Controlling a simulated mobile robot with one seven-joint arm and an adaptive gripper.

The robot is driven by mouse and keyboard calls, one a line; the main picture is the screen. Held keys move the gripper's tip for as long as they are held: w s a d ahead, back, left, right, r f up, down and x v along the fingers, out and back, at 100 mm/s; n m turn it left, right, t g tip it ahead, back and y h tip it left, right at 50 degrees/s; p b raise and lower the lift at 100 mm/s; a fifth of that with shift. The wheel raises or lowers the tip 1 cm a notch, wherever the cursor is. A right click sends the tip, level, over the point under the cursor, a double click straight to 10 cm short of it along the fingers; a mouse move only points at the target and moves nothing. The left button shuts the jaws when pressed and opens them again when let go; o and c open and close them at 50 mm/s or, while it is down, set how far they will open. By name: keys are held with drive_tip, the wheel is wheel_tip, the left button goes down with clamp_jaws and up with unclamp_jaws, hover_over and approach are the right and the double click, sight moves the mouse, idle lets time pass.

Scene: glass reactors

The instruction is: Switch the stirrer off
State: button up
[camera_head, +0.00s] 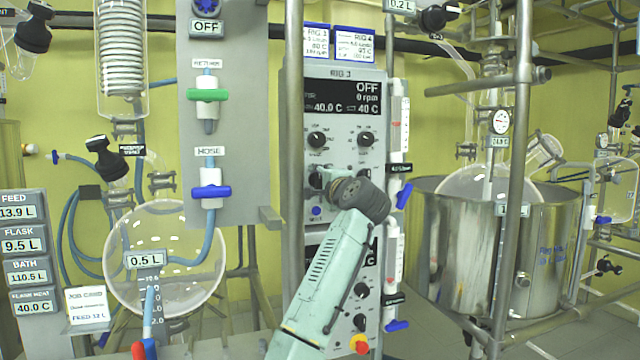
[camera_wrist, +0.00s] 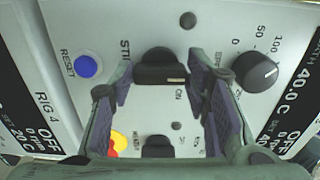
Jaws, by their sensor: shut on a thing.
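The rig 3 control panel (camera_head: 343,130) shows a display reading OFF, 0 rpm and 40.0 C. My gripper (camera_wrist: 163,80) has its fingers on both sides of a black switch knob (camera_wrist: 160,64) and is shut on it. The partly hidden label beside this knob begins "STI", and "ON" is printed near it. In the head view my gripper (camera_head: 322,180) is at the lower left of the rig 3 panel, and my wrist hides most of the knob there.
A blue reset button (camera_wrist: 86,67) is close to the knob. A second black switch (camera_wrist: 158,146) and a red-and-yellow button (camera_wrist: 118,141) lie nearby. A metal post (camera_head: 294,120) stands left of the panel. A blue-handled valve (camera_head: 404,195) is to its right.

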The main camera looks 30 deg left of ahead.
drive_tip(key=o, duration=1.2)
drive_tip(key=shift+c, duration=0.2)
